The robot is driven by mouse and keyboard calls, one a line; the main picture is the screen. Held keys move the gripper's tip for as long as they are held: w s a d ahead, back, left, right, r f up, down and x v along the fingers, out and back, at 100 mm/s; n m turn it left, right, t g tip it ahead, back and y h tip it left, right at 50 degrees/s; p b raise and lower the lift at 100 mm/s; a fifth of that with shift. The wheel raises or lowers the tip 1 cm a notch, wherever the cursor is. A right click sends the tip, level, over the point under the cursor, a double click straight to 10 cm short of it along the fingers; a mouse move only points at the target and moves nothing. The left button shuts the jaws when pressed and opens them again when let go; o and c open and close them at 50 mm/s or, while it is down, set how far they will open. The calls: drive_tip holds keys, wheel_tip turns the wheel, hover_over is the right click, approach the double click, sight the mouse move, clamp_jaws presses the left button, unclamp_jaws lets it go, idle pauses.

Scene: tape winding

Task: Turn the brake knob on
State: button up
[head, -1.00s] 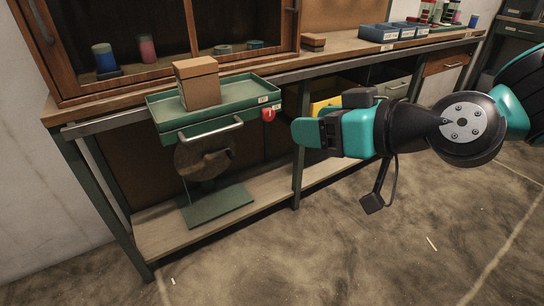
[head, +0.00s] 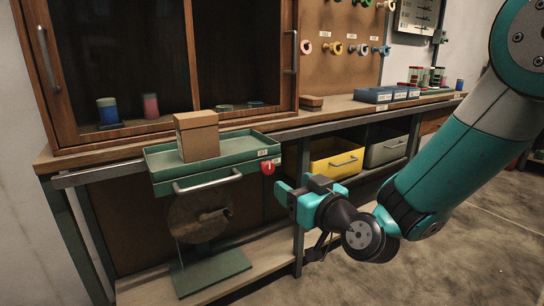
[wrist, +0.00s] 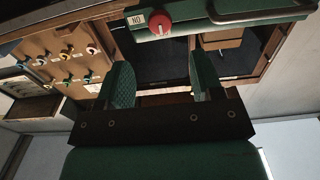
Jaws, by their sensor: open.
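The red brake knob (head: 268,168) sits at the right front corner of the green tray unit (head: 160,187), below a small white label. In the wrist view the knob (wrist: 160,23) shows near the top, beyond my fingers, beside a label that appears upside down. My gripper (head: 282,191) is just below and right of the knob in the head view, apart from it. In the wrist view its two green fingers (wrist: 162,85) are spread with nothing between them. The exact gap to the knob is hard to tell.
A cardboard box (head: 197,137) stands on the green tray. A yellow drawer (head: 336,160) is under the bench to the right. A silver handle (head: 207,182) runs along the tray's front. A round disc on a stand (head: 198,217) is below it.

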sight(270, 169)
drive_tip(key=p+x, duration=0.2)
drive_tip(key=x, duration=0.7)
drive_tip(key=c, duration=0.9)
